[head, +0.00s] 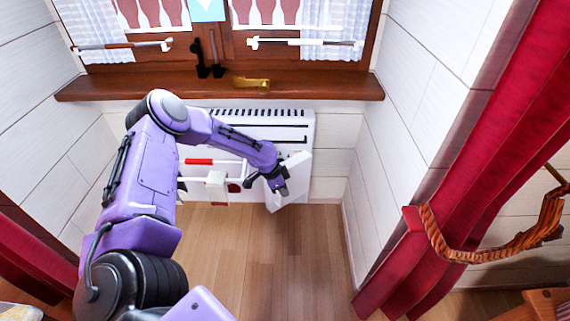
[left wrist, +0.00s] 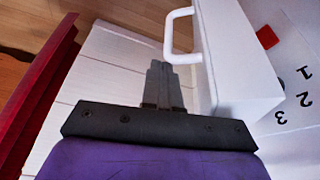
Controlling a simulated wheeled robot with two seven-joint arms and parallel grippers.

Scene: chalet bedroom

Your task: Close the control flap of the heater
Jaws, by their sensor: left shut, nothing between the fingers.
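The white heater (head: 290,132) is on the wall under the window sill, with dark slots along its top. Its control flap (head: 297,172) is a white panel standing out from the heater's right end, so it is open. In the left wrist view the flap (left wrist: 236,62) has a white loop handle (left wrist: 169,38). Beyond it, the heater face shows a red square and the numbers 1, 2, 3. My left gripper (head: 281,189) is shut and empty, beside the flap; its fingertips (left wrist: 158,68) are close to the handle. I cannot tell whether they touch. My right gripper is not in view.
The wooden sill (head: 330,88) above the heater holds a brass-coloured object (head: 251,84) and dark items. A red curtain (head: 455,150) with an orange rope hangs at the right. The wooden floor (head: 300,250) in front is clear.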

